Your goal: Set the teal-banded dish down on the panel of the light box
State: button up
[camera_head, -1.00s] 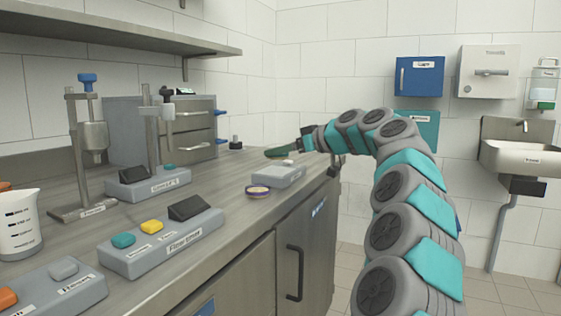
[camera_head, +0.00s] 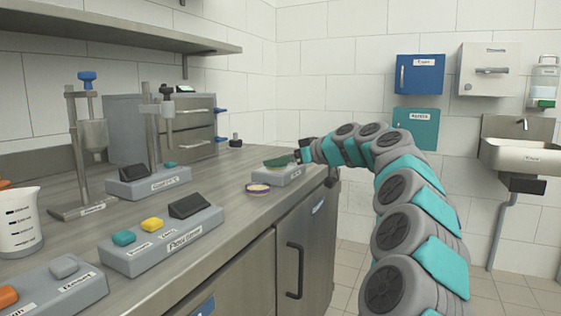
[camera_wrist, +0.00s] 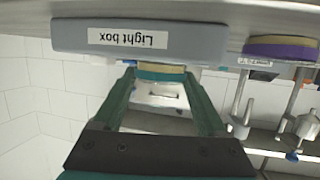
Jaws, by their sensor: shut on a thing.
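The teal-banded dish (camera_head: 277,162) is at my gripper (camera_head: 297,156), just over the light box (camera_head: 270,178) in the head view. In the wrist view the dish (camera_wrist: 160,75) shows as a teal band with a pale edge between the tips of my fingers (camera_wrist: 161,80). My gripper is shut on it. The light box (camera_wrist: 205,41), with its label upside down, lies right beside the dish in that view. I cannot tell whether the dish touches the panel, which is mostly hidden.
A purple-banded dish (camera_head: 257,189) stands on the counter just left of the light box; it also shows in the wrist view (camera_wrist: 280,49). A button box (camera_head: 165,240) and a beaker (camera_head: 18,222) are nearer. A stand on a base (camera_head: 148,182) is behind. The counter edge is close on the right.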

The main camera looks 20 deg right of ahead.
jog(key=shift+f, duration=0.1)
jog(key=shift+f, duration=0.15)
jog(key=o, duration=1.2)
jog(key=shift+o, duration=0.2)
jog(key=shift+s+r, duration=0.1)
jog(key=shift+r, duration=0.2)
jog(key=v, duration=1.1)
jog(key=shift+s+d+b, duration=0.15)
jog(key=shift+s+b, duration=0.15)
jog(key=shift+b, duration=0.15)
